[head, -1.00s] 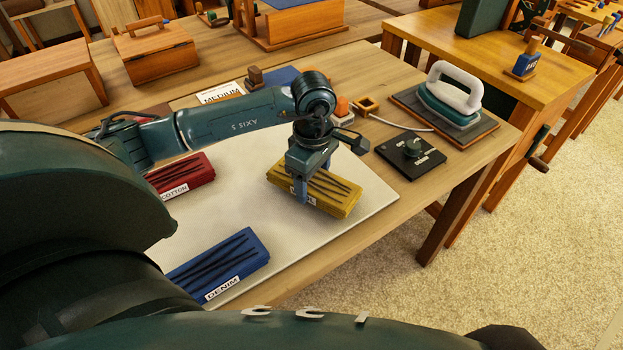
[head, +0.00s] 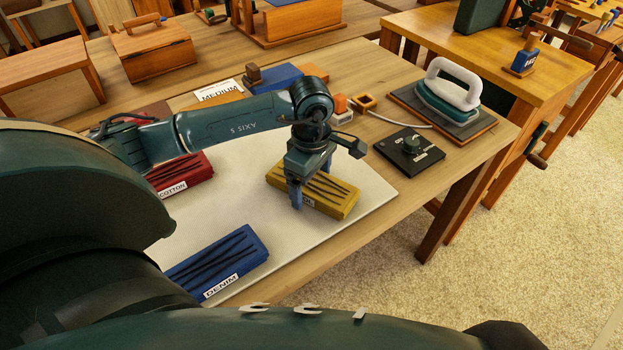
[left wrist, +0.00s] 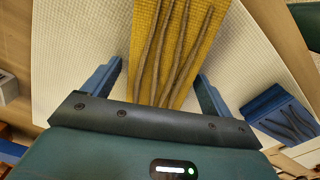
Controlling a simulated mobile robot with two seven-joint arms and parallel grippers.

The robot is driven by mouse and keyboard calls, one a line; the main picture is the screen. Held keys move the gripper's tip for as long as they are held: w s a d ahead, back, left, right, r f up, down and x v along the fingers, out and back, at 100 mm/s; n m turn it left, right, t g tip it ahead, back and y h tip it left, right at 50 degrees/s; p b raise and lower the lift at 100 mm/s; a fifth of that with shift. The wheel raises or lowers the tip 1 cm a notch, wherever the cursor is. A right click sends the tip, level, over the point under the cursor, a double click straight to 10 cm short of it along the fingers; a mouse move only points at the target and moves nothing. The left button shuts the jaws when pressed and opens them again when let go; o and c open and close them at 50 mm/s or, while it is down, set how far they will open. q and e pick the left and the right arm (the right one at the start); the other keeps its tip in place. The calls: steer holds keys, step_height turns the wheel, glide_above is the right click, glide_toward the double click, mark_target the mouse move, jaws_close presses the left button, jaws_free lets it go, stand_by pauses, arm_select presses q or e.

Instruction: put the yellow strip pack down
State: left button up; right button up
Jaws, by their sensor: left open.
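The yellow strip pack (head: 328,192), with dark strips across its top and a partly hidden white label, lies on the white mat (head: 232,150) at the mat's right part. My left gripper (head: 296,190) is open just above the near-left part of the pack. In the left wrist view the yellow pack (left wrist: 172,50) runs between the two blue fingers (left wrist: 158,88), with a gap on each side. My right gripper is in neither view.
A blue denim pack (head: 218,263) lies near the mat's front, and a red cotton pack (head: 183,175) at its left. A black dial box (head: 409,151) and an iron (head: 450,90) on its dark pad stand to the right. A card marked MEDIUM (head: 218,91) lies behind.

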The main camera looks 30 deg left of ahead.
mark_target(312, 181)
arm_select(q)
step_height(312, 181, up, 12)
steer(key=shift+r, duration=0.2)
steer(key=shift+f, duration=0.1)
stand_by(0.6)
